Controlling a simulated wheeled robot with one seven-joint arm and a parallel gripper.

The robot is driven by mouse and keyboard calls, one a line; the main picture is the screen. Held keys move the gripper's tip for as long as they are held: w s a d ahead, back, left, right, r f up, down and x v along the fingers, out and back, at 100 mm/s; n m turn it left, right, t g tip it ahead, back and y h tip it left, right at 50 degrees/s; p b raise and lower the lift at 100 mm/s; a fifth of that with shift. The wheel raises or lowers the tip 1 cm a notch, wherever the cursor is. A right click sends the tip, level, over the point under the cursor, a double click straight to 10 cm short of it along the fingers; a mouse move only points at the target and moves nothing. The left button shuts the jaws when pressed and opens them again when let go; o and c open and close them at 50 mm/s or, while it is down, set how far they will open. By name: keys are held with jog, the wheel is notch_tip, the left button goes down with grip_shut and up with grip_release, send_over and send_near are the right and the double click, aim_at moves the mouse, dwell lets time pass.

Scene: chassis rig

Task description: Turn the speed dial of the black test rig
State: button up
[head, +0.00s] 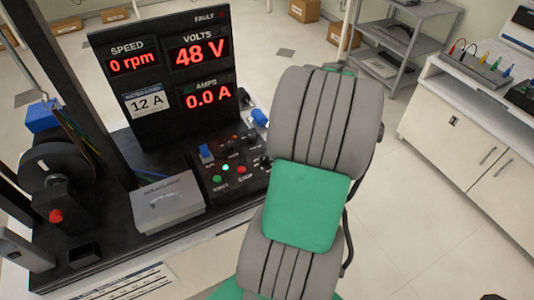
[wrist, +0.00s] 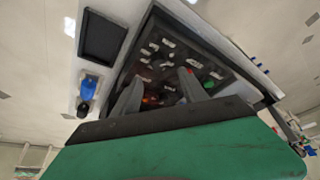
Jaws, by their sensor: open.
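The black test rig (head: 120,80) stands at the left in the head view, with a display reading 0 rpm, 48 V and 0.0 A. Its control panel (head: 222,181) carries small dark knobs, a blue switch, a lit green button and red buttons. I cannot tell which knob is the speed dial; my arm covers the panel's right edge. The panel also shows tilted in the wrist view (wrist: 168,62). There my gripper (wrist: 160,80) has its two fingers apart, pointing at the panel, with nothing visibly held. In the head view my gripper is hidden behind my arm.
A grey lidded box (head: 167,203) sits left of the panel on the rig's base. A dark wheel (head: 50,172) and a red knob stand at far left. A white cabinet (head: 470,130) and a grey shelf (head: 405,45) stand right. Floor between is clear.

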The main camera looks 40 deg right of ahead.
aim_at(265, 159)
jog(key=p+x, duration=0.1)
jog(key=x, duration=0.6)
jog(key=shift+f, duration=0.35)
grip_shut()
